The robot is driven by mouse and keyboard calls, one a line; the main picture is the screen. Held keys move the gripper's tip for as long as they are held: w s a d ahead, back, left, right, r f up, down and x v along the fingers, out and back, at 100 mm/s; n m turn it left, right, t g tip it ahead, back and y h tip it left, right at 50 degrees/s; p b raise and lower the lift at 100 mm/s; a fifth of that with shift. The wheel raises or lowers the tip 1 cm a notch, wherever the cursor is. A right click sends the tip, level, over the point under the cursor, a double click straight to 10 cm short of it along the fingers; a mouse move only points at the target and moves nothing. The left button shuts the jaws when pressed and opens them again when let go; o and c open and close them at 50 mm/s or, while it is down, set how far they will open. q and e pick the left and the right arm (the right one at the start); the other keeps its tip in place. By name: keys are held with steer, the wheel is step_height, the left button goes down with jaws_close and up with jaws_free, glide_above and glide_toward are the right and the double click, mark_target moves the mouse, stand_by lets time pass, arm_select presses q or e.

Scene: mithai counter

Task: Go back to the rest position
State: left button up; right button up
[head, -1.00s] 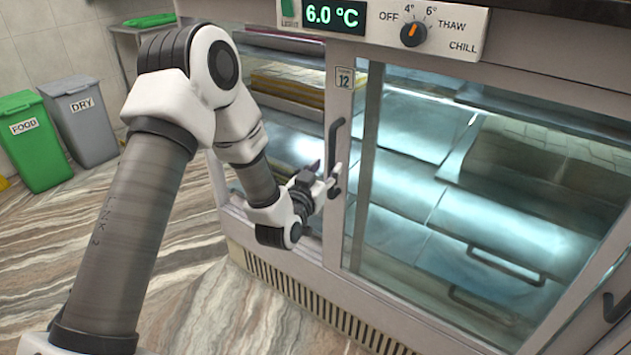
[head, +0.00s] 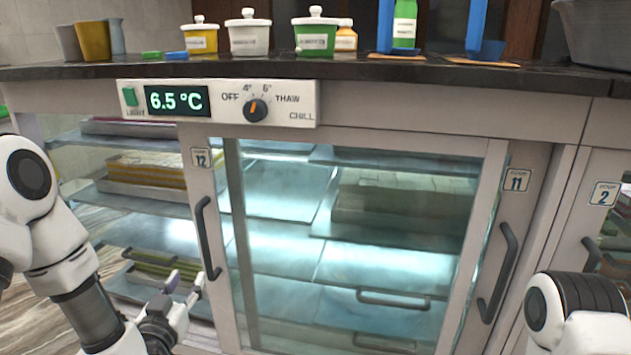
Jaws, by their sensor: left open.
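My left arm comes in from the left edge, and its gripper (head: 184,290) is open, with nothing seen between its fingers. It is low at the left, close to the lower end of the dark handle (head: 207,240) on door 12 (head: 200,158) of the glass-fronted cooler; I cannot tell whether it touches the handle. Of my right arm only a white and black link shows at the lower right; its gripper is out of view.
Door 11 (head: 516,180) and door 2 (head: 604,194) are to the right. The control panel (head: 217,103) reads 6.5 °C. Pots, including a green one (head: 316,38), stand on the dark countertop (head: 350,80). Trays (head: 150,172) lie on the shelves inside.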

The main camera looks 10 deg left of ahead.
arm_select(q)
steer(key=s+d+f+m+g+h, duration=0.1)
steer(key=s+d+f+g, duration=0.25)
steer(key=s+f, duration=0.45)
steer(key=s+d+f+m+g+h, duration=0.15)
steer(key=s+f+g, duration=0.25)
steer(key=f, duration=0.8)
steer(key=s+d+f+g, duration=0.35)
steer(key=s+f, duration=0.35)
steer(key=f, duration=0.3)
steer(key=s+f+n+g, duration=0.25)
steer(key=s+g, duration=0.45)
steer(key=s, duration=0.4)
step_height(320, 180, up, 18)
steer(key=p, duration=1.8)
steer(key=shift+a+f+m, duration=0.15)
steer(key=shift+a+m, duration=0.1)
steer(key=shift+m, duration=0.15)
